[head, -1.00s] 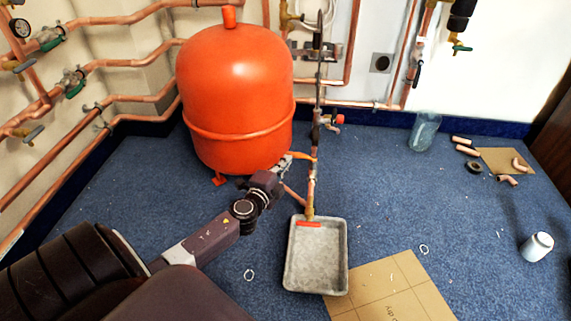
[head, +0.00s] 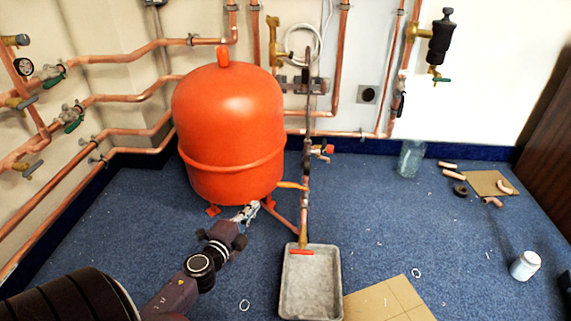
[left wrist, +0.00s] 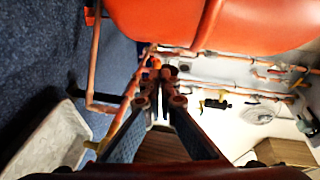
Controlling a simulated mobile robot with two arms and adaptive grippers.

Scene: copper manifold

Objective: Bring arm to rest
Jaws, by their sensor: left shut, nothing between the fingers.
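My left arm comes in from the lower left in the head view. My left gripper (head: 247,212) is shut and empty, in front of the base of the orange tank (head: 228,125) and left of the vertical copper pipe with the red-handled valve (head: 303,251). It looks clear of the pipe in the head view. In the left wrist view the gripper's fingers (left wrist: 165,78) come together, with the orange tank (left wrist: 215,22) and copper pipes beyond. My right gripper is in neither view.
A grey tray (head: 310,285) stands on the blue carpet under the valve, with cardboard (head: 390,302) beside it. A glass jar (head: 411,158), a white container (head: 525,265) and pipe offcuts lie to the right. Copper pipes line the walls. Open carpet lies at centre right.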

